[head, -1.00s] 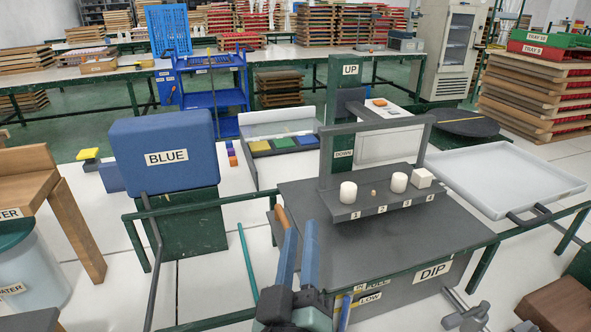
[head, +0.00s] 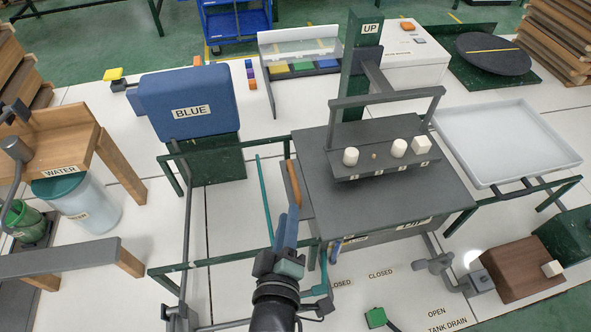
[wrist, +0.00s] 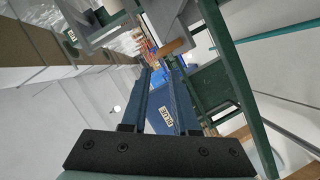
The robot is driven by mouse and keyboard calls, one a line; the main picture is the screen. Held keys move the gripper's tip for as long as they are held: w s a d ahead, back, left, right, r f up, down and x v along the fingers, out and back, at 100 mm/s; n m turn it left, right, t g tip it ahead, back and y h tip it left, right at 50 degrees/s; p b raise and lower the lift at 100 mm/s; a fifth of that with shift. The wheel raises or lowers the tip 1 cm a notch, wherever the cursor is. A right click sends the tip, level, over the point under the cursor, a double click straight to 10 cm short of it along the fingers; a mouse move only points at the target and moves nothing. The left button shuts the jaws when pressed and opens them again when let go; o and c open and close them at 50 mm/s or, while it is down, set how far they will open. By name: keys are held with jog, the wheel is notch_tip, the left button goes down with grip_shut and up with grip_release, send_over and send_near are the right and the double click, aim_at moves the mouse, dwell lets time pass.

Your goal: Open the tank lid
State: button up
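The tank labelled DIP has a flat dark grey lid (head: 420,190), which lies level and closed over it in the head view. A wooden orange-brown handle (head: 293,182) is at the lid's left edge. It also shows in the wrist view (wrist: 173,47), just beyond my fingertips. My gripper (head: 291,212) is in front of the handle's near end, its blue fingers pointing at it. The wrist view shows a gap between the fingers (wrist: 160,66) with no object held. Whether a fingertip touches the handle cannot be told.
A numbered shelf (head: 360,167) with white knobs and a grey frame stands over the lid. A green rail (head: 215,264) runs in front and to the left. A blue box labelled BLUE (head: 187,103) stands at the back left. A white tray (head: 505,175) is at the right.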

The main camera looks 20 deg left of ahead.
aim_at(294, 177)
jog(key=x, duration=1.1)
jog(key=shift+w+a+p, duration=0.1)
jog(key=shift+w+p, duration=0.2)
jog(key=shift+p, duration=0.1)
grip_shut()
dwell(0.8)
